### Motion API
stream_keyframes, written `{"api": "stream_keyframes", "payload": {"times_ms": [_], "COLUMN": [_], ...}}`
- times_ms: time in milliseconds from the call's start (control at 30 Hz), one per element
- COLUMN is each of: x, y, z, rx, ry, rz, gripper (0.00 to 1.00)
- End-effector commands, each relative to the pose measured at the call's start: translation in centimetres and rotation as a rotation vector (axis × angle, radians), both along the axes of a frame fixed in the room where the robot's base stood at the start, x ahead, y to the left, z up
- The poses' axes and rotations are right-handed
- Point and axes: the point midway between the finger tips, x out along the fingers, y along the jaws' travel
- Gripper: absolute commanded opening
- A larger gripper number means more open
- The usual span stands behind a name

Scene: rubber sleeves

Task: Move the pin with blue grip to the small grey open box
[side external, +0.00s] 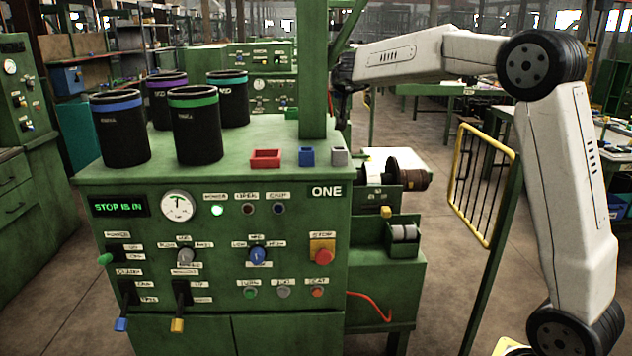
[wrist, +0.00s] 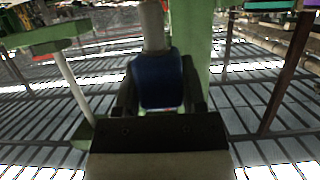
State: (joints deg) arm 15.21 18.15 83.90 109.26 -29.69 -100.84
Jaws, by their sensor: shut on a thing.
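The pin with the blue grip (wrist: 157,82) is between the fingers of my gripper (wrist: 160,90) in the wrist view. Its pale grey shaft (wrist: 152,26) points away from the gripper. In the side external view my gripper (side external: 345,76) is a dark shape high up, just right of the green post, and I cannot make out the pin there. The small grey open box (side external: 339,157) sits at the right end of the green machine's top, below my gripper. It does not show clearly in the wrist view.
A red box (side external: 265,159) and a blue box (side external: 306,157) stand left of the grey one. The thick green post (side external: 313,70) rises from the machine top close to my gripper. Several black sleeves with coloured bands (side external: 197,128) stand at the left.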

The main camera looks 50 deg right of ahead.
Motion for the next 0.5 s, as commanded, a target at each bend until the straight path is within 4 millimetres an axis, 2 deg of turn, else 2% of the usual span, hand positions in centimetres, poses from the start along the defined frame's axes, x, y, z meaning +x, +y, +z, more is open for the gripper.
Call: {"api": "stream_keyframes", "payload": {"times_ms": [500], "x": [0.0], "y": [0.0], "z": [-1.8], "rx": [0.0], "ry": [0.0], "rz": [0.001], "gripper": [0.0]}}
